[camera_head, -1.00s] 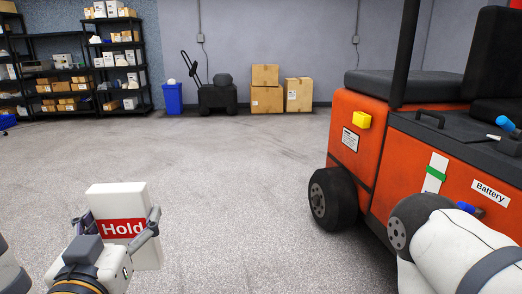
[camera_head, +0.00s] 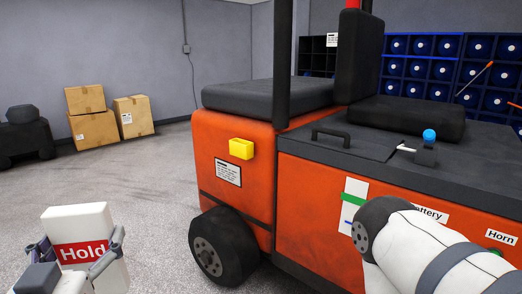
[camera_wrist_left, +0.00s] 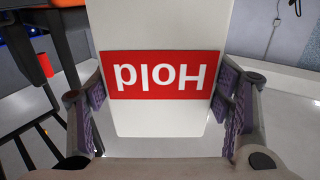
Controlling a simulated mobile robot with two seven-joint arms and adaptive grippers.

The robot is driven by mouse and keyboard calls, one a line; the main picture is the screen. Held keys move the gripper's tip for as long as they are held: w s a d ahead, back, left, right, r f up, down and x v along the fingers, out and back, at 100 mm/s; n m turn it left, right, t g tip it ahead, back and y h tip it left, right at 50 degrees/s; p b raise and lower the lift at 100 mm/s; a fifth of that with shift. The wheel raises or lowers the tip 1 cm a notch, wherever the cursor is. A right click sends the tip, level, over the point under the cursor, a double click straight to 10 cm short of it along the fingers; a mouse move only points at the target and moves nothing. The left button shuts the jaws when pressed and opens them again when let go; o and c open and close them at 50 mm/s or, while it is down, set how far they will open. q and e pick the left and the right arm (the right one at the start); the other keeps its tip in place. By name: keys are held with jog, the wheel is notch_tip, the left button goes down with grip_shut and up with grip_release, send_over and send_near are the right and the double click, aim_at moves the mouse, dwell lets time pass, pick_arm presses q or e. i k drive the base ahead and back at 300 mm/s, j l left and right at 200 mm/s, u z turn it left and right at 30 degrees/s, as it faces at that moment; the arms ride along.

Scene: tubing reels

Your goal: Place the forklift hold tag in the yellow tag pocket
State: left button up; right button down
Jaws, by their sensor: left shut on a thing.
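The hold tag (camera_head: 80,225) is a white card with a red band reading "Hold". My left gripper (camera_head: 82,250) is shut on it at the lower left of the head view and holds it roughly upright, clear of the floor. In the left wrist view the tag (camera_wrist_left: 160,118) sits between the two finger pads, its lettering upside down. The yellow tag pocket (camera_head: 241,148) is fixed on the orange forklift's (camera_head: 235,190) side, above a white notice. The gripper and tag are apart from it, to the left and nearer. My right gripper is not seen.
The forklift fills the middle and right, with a black wheel (camera_head: 222,247) low in front. My white right arm (camera_head: 430,245) crosses the lower right. Cardboard boxes (camera_head: 95,128) stand at the back left. Blue-bin racks (camera_head: 430,70) stand behind. Floor at left is clear.

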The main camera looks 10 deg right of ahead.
aim_at(243, 154)
jog(key=i+j+z, duration=0.45)
jog(key=z, duration=0.3)
jog(key=i+j+z, duration=0.15)
jog(key=j+z, duration=0.2)
jog(key=j, duration=0.15)
jog(key=i+j+z, duration=0.1)
jog(key=j+z, duration=1)
jog(key=j, duration=0.15)
jog(key=i+j+z, duration=0.1)
jog(key=j, duration=0.25)
jog(key=i+j+z, duration=0.1)
jog(key=j, duration=0.3)
jog(key=i+j+z, duration=0.1)
jog(key=j, duration=0.3)
jog(key=i, duration=0.05)
